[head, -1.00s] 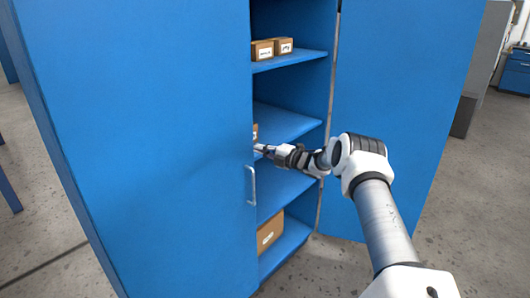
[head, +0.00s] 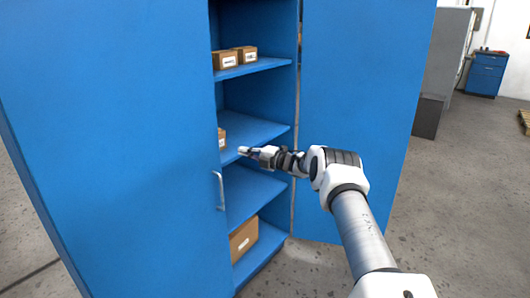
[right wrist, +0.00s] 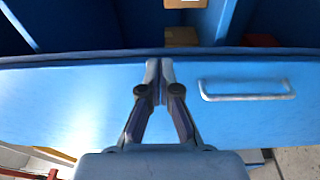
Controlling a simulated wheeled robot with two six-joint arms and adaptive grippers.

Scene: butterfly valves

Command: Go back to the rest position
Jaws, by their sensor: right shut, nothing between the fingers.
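My right gripper (head: 243,151) is shut and empty. In the head view it appears in front of the open gap of a blue cabinet (head: 110,130), just right of the left door's edge, above the door's handle (head: 220,190). In the right wrist view the closed fingers (right wrist: 161,75) point toward the door edge, with the handle (right wrist: 247,90) to their right. I cannot tell whether the fingertips touch the door. My left gripper is not in view.
The right door (head: 360,120) stands open beside my right forearm. Small cardboard boxes (head: 225,60) sit on the upper shelf, and a larger box (head: 243,237) is low down.

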